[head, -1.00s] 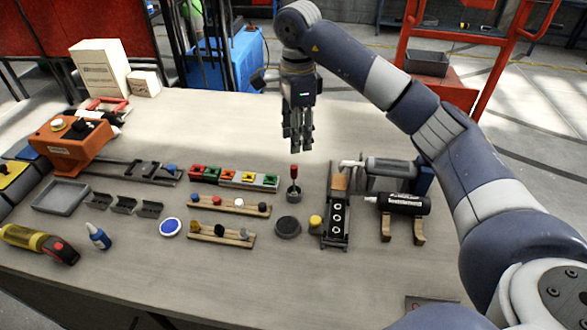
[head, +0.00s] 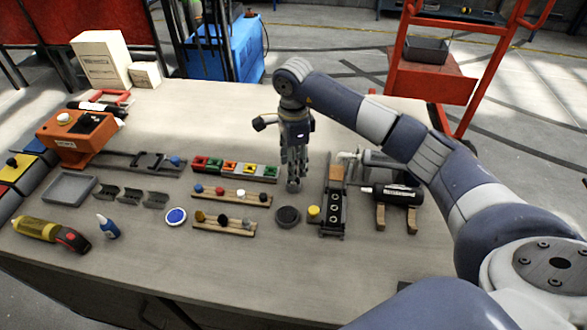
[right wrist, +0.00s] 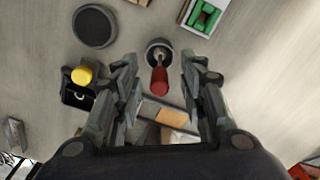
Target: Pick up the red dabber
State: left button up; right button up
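The red dabber (right wrist: 158,82) stands in a small round grey cup (right wrist: 152,45), its red end toward the camera in the right wrist view. My right gripper (right wrist: 158,62) is open, with one finger on each side of the dabber; a gap shows between the dabber and each finger. In the head view my right gripper (head: 293,182) points straight down over the cup and hides the dabber. My left gripper is not in view.
A dark round disc (head: 288,217) and a yellow-topped piece (head: 314,212) are close by. A black rack (head: 333,215) stands to the right, a row of coloured bins (head: 235,170) to the left.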

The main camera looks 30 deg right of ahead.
jog(key=shift+c, duration=0.3)
grip_shut()
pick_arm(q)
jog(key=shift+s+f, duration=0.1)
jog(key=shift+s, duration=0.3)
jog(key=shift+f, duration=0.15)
pick_arm(e)
jog(key=shift+r, duration=0.2)
jog(key=shift+r+b, duration=0.25)
jog(key=shift+b, duration=0.15)
jog(key=shift+s+a+r+b, duration=0.1)
jog(key=shift+s+r+b, duration=0.05)
jog(key=shift+r+b, duration=0.4)
jog(key=shift+s+r+b, duration=0.15)
jog(key=shift+r+b, duration=0.2)
jog(key=shift+r, duration=0.3)
pick_arm(q)
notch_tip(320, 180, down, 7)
jog(key=b, duration=0.4)
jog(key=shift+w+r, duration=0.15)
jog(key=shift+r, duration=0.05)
pick_arm(e)
jog(key=s+a+r, duration=0.1)
jog(key=s+a, duration=0.2)
jog(key=s, duration=0.4)
jog(key=s+a, duration=0.3)
jog(key=s, duration=0.4)
jog(key=shift+r, duration=0.4)
